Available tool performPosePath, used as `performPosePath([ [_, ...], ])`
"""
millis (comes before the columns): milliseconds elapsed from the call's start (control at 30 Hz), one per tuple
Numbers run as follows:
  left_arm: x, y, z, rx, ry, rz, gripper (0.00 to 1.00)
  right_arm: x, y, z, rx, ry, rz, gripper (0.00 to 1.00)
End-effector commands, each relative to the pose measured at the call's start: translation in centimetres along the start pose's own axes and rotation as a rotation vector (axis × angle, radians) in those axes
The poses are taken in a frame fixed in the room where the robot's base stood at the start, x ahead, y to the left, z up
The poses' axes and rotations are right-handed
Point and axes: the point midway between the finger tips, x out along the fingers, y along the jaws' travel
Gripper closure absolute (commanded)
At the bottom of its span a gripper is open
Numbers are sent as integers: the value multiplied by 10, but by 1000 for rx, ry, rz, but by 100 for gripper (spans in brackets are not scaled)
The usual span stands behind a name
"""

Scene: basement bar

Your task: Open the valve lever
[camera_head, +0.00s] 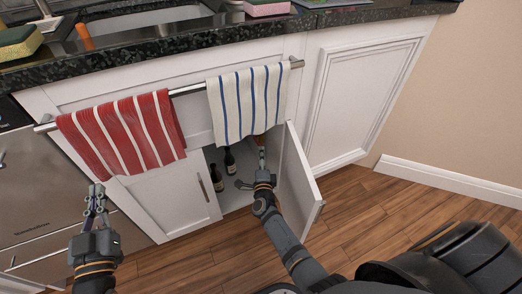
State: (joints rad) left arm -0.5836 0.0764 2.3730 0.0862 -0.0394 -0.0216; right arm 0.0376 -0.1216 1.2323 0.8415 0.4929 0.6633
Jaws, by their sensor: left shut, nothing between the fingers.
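I cannot make out the valve lever clearly. A small orange-brown patch (259,140) shows inside the open sink cabinet, just under the striped towel, and I cannot tell what it is. My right gripper (261,160) reaches into the cabinet opening, close below that patch. Its fingers are small and partly lost in the dark interior, so I cannot tell whether they hold anything. My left gripper (96,198) is shut and empty, pointing up in front of the steel appliance at the left.
The right cabinet door (299,185) stands open beside my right arm; the left door (170,198) is closed. Dark bottles (230,161) stand inside. A red striped towel (122,132) and a blue-striped towel (248,103) hang on the rail. Wooden floor (370,210) is clear at right.

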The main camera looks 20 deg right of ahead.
Motion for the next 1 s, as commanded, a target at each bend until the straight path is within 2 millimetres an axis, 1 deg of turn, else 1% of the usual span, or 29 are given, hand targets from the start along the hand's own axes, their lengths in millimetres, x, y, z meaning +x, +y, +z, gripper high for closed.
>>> performPosePath([
  [100,3,0,-29,10,121,1,100,12,1,0,-1,0,-1,60],
  [167,3,0,-44,15,185,2,100,18,1,0,-1,0,-1,60],
  [300,0,2,-78,26,327,4,100,30,2,0,-1,0,0,60],
  [400,-4,2,-99,32,413,7,100,36,1,0,-1,0,0,60],
  [500,-9,3,-113,36,475,9,100,41,1,0,-2,0,0,60],
  [600,-11,4,-122,39,514,10,100,44,1,0,-1,0,1,60],
  [700,-13,4,-126,40,531,11,100,45,0,0,-1,0,1,60],
  [933,-13,4,-127,40,534,11,100,45,0,0,-1,0,1,60],
  [1000,-13,4,-127,40,533,11,100,45,0,0,-1,0,1,70],
])
